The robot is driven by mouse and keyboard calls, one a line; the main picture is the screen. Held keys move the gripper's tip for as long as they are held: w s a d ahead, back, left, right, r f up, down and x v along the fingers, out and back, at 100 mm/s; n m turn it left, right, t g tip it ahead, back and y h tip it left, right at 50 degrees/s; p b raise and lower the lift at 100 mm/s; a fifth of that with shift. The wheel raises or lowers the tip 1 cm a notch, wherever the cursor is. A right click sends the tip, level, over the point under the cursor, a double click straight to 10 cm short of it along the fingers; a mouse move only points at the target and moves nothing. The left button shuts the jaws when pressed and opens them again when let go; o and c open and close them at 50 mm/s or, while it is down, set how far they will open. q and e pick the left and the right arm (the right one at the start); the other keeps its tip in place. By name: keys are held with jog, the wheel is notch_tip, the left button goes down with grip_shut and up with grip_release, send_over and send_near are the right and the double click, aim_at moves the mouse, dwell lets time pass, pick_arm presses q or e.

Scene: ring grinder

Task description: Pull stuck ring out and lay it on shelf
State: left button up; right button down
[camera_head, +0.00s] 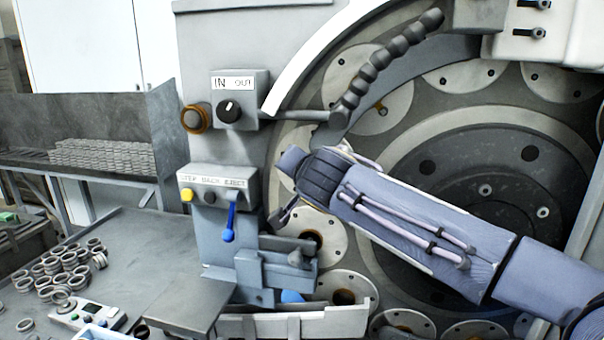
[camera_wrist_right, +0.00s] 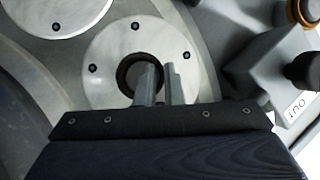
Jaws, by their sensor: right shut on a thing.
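My right arm comes in from the right in the head view, and its gripper (camera_head: 284,216) is at the wheel's left side. In the right wrist view the two gripper fingers (camera_wrist_right: 165,82) are close together at the round hole of a pale bolted disc (camera_wrist_right: 100,62). One finger is in the hole and the other is just right of it. They are shut on the stuck ring (camera_wrist_right: 122,74), a dark rim in the hole, partly hidden by the fingers. A flat grey shelf-like plate (camera_head: 185,313) sits low before the machine. My left gripper is not in view.
A switch box (camera_head: 240,86) and a lever box with a blue lever (camera_head: 230,222) stand left of the wheel. A segmented hose (camera_head: 375,70) hangs above my arm. Loose rings (camera_head: 60,272) and a small control panel (camera_head: 88,315) are on the grey table (camera_head: 150,245).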

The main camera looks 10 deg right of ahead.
jog(key=shift+s+a+f+b, duration=0.1)
jog(key=shift+s+a+b, duration=0.3)
jog(key=shift+s+b, duration=0.4)
jog(key=shift+s+a+b, duration=0.35)
jog(key=shift+s+b, duration=0.25)
jog(key=shift+s, duration=0.3)
